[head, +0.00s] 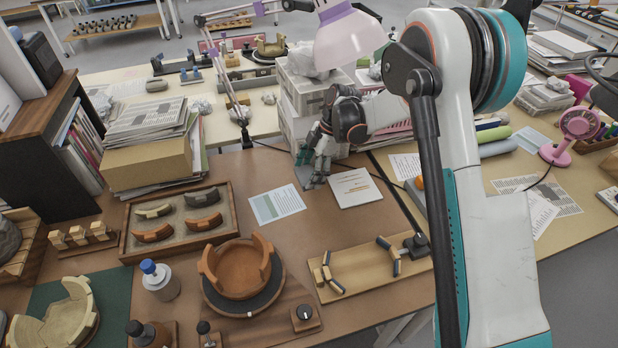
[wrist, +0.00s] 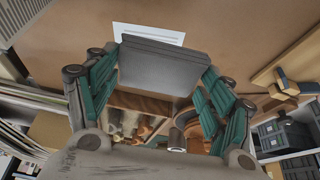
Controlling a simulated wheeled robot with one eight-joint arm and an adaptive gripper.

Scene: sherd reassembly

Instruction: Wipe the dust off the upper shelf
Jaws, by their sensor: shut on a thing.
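My gripper (head: 318,162) points down over the back middle of the brown worktable (head: 240,170). In the wrist view its teal-sided fingers (wrist: 157,90) are shut on a flat dark grey block (wrist: 157,68), gripped from both sides. The block's grey edge also shows beside the fingers in the head view (head: 304,176). I cannot tell whether it touches the table. A dark wooden shelf unit (head: 32,125) holding books and folders stands at the left. I cannot tell which surface is the upper shelf, and no dust is visible.
White boxes (head: 300,95) stand behind my gripper. A paper stack (head: 150,150) is at the left. A sherd tray (head: 180,225), a brown bowl (head: 238,268) on a turntable and a wooden clamp board (head: 375,268) lie nearer. Papers lie flat beside the gripper.

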